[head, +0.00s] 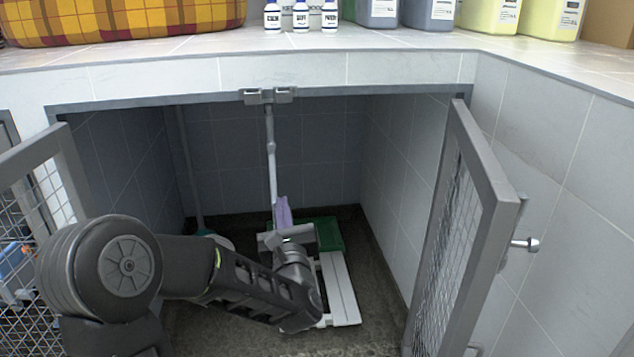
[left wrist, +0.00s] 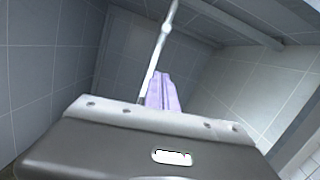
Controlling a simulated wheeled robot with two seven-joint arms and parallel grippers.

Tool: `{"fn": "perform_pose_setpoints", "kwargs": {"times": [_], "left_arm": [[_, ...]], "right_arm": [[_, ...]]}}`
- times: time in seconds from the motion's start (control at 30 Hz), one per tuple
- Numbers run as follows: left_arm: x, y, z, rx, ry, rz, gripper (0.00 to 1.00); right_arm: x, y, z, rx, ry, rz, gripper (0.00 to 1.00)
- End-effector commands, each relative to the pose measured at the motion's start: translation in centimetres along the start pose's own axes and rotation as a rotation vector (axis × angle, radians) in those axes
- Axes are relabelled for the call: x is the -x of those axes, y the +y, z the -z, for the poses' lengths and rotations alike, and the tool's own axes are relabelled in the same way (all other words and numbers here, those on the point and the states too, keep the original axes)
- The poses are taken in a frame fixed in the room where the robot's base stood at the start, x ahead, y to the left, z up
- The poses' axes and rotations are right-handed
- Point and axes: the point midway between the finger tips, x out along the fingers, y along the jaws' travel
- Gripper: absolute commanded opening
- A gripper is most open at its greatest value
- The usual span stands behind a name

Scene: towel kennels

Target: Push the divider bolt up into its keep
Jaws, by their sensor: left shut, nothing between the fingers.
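The divider bolt (head: 271,170) is a pale upright rod in the middle of the kennel opening, with a thicker collar partway up. Its top reaches the grey keep brackets (head: 266,96) under the lintel; whether it sits inside them I cannot tell. The rod also shows in the left wrist view (left wrist: 160,45), slanting up. My left gripper (head: 282,203) has purple fingers, shut and empty, pointing up beside the lower rod. The fingers also show in the left wrist view (left wrist: 161,80), overlapping the rod; contact is unclear. The rod's lower end is hidden. My right gripper is not in view.
A mesh door (head: 468,230) stands open at the right, another (head: 40,190) at the left. A green tray (head: 328,234) and a white slatted panel (head: 340,290) lie on the kennel floor. Bottles (head: 300,17) and a checked bed (head: 120,20) stand on the counter above.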

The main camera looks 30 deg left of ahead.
Motion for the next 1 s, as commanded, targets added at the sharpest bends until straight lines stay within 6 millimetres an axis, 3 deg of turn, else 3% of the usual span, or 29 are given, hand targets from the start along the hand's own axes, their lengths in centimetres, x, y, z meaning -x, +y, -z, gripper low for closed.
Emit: {"fn": "perform_pose_setpoints", "kwargs": {"times": [0.37, 0.57, 0.87, 1.0], "left_arm": [[-0.1, 0.2, -0.5, 0.028, -0.013, -0.008, 0.00], [-1.1, 0.1, -0.7, 0.027, -0.011, -0.008, 0.00], [-5.6, 0.3, -1.1, 0.027, -0.008, -0.011, 0.00], [-8.4, 0.3, -0.4, 0.028, -0.013, -0.008, 0.00]], "right_arm": [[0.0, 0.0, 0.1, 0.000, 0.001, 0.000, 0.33], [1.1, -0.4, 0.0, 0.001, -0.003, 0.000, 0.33], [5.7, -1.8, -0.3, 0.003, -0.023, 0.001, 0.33], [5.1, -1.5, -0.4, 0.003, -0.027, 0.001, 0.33]]}}
